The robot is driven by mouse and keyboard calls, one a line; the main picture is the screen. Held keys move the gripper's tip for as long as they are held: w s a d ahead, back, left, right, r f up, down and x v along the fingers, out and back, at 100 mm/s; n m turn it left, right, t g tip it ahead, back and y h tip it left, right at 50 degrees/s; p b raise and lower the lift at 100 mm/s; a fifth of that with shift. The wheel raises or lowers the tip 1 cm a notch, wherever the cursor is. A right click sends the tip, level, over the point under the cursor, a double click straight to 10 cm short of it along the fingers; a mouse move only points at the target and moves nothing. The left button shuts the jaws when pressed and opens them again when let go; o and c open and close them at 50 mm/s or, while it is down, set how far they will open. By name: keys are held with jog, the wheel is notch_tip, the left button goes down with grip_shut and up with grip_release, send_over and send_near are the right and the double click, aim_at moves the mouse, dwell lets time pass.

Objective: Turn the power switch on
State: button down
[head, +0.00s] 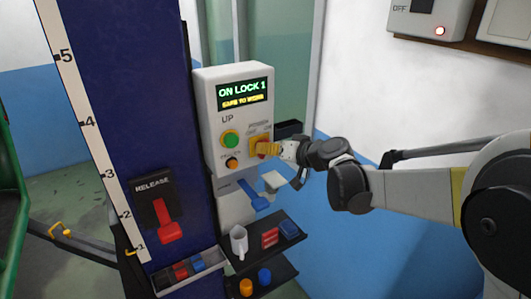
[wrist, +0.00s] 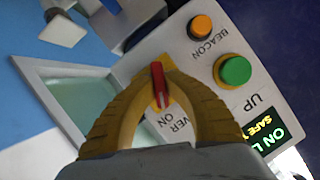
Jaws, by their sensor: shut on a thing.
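The grey-white control box (head: 232,108) is mounted on the dark blue lift column. Its lit display (head: 241,94) reads "ON LOCK 1" and "SAFE TO WORK". The power switch sits at the box's lower right, mostly hidden by my fingers in the head view. In the wrist view the power switch (wrist: 158,82) is a red handle on a yellow plate, beside "ON" lettering. My gripper (head: 266,148) reaches it from the right. In the wrist view my gripper's yellow fingers (wrist: 160,94) are closed around the red handle, one on each side.
A green UP button (head: 230,139) and an orange beacon button (head: 231,162) are close left of the switch. A red release lever (head: 166,222) is on the column.

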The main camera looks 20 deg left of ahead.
jog(key=shift+m+g+y+b, duration=0.3)
jog(key=shift+m+y+b, duration=0.15)
jog(key=shift+m, duration=0.45)
jog(key=shift+r, duration=0.1)
jog(key=c, duration=1.4)
grip_release()
jog(key=shift+w+a, duration=0.1)
jog(key=shift+a, duration=0.1)
jog(key=v, duration=1.2)
jog(key=s+d+f+m+h+b, duration=0.1)
jog(key=s+d+f+h+b, duration=0.3)
jog(key=s+d+f, duration=0.3)
jog(key=s+d+f+m+h+b, duration=0.2)
jog(key=s+d+f+h+b, duration=0.1)
jog(key=s+d+f, duration=0.4)
jog(key=s+d+f+m+h+b, duration=0.1)
jog(key=s+d+f+h+b, duration=0.3)
jog(key=s+d, duration=0.7)
jog(key=shift+s+d+f+t+h+b, duration=0.15)
jog(key=shift+d+f+h, duration=0.3)
jog(key=shift+d, duration=0.5)
jog(key=shift+w+d+f+t+h+b, duration=0.1)
jog(key=shift+d+f+h, duration=0.15)
jog(key=shift+d+f, duration=0.55)
jog(key=shift+s+d+f+t+h+b, duration=0.15)
jog(key=shift+d+f+h, duration=0.25)
jog(key=shift+d, duration=0.65)
